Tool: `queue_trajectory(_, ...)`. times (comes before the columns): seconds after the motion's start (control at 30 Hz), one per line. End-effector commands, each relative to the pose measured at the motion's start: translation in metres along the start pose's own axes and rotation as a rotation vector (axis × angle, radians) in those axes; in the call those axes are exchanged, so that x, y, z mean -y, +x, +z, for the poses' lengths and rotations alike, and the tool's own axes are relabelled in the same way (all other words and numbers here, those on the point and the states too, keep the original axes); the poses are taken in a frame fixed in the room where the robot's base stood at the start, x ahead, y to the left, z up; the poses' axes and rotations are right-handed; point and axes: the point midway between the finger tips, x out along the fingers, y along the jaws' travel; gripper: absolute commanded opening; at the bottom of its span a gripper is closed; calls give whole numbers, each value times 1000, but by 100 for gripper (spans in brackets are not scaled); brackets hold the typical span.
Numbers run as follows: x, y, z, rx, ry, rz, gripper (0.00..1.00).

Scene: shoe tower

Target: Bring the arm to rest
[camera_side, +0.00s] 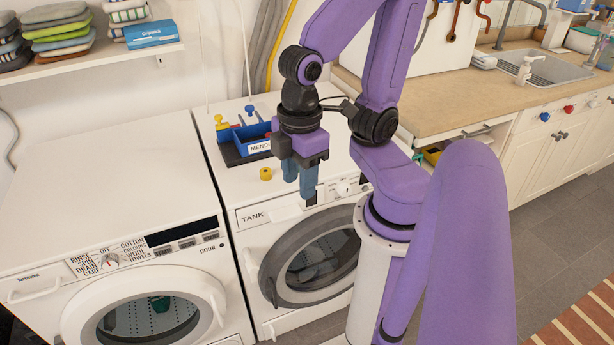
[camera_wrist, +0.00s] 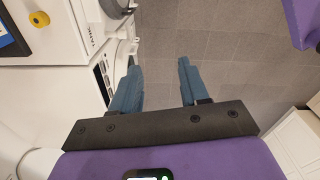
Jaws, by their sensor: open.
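My gripper (camera_side: 299,185) hangs from my purple arm in front of the right washing machine, near its front top edge in the side view. Its two blue fingers point down. In the wrist view my gripper (camera_wrist: 160,80) is open, with the fingers well apart and only grey floor seen between them. Nothing is held.
A blue tray (camera_side: 243,136) marked "MENDING" and a small yellow piece (camera_side: 265,173) sit on the right washing machine (camera_side: 236,194). The left washing machine (camera_side: 110,200) has a clear top. A wooden counter (camera_side: 440,85) with a sink stands at the right.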

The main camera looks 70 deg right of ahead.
Motion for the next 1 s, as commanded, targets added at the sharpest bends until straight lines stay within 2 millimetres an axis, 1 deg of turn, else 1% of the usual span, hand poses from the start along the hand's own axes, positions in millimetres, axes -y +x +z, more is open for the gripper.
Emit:
queue_trajectory(0.03,5,0,4,-3,-45,-5,45)
queue_trajectory(0.1,9,0,8,-5,-86,-10,45)
queue_trajectory(0.2,12,1,10,-5,-109,-13,45)
queue_trajectory(1.0,11,0,9,-5,-106,-12,45)
